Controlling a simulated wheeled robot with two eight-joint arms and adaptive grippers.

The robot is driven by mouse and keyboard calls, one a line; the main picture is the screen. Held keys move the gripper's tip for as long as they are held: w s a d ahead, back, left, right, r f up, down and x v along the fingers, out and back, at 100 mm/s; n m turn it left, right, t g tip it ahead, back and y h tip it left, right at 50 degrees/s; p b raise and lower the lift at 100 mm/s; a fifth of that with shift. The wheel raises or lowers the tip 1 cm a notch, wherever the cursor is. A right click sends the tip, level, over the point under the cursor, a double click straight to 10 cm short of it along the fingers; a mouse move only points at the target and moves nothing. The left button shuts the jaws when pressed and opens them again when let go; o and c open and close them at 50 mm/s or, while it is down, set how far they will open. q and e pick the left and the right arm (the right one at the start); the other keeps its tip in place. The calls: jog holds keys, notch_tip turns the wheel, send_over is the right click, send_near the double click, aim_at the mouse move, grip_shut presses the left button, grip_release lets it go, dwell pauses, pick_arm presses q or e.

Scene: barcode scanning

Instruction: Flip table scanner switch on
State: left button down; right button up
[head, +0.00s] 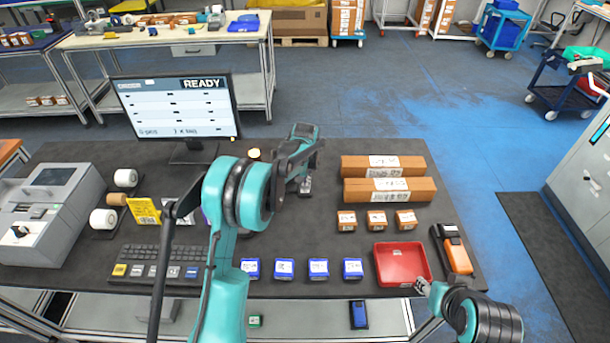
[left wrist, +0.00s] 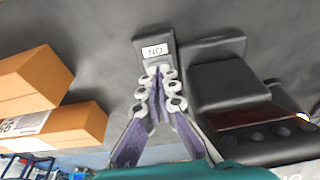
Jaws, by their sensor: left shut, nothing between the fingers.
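The table scanner (left wrist: 228,85) is a dark unit with a dark red window, on the right in the left wrist view. A small dark block (left wrist: 157,45) stands beside it, with a white label reading as an upside-down "ON". My left gripper (left wrist: 155,72) is shut and empty, its fingertips at the near edge of this block under the label; I cannot tell whether they touch. In the head view my left gripper (head: 304,186) points down at mid-table, and my arm hides most of the scanner there. My right gripper (head: 424,286) is by the red tray's front right corner; its jaws are too small to judge.
A monitor (head: 178,108) reading "READY" stands at the back left. Long cardboard boxes (head: 384,167), small orange boxes (head: 376,220), a red tray (head: 402,264) and an orange handheld device (head: 455,252) are on the right. Blue boxes (head: 284,268) and a keyboard (head: 155,262) line the front.

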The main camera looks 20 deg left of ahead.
dwell(0.3)
pick_arm(q)
jog(key=shift+s+d+f+t+b, duration=0.1)
jog(key=shift+s+f+t+b, duration=0.15)
jog(key=shift+f+t+b, duration=0.5)
jog(key=shift+r, duration=0.3)
jog(key=shift+w, duration=0.15)
jog(key=shift+w+a+r+p, duration=0.25)
jog(key=shift+w+r+p, duration=0.05)
jog(key=shift+w, duration=0.3)
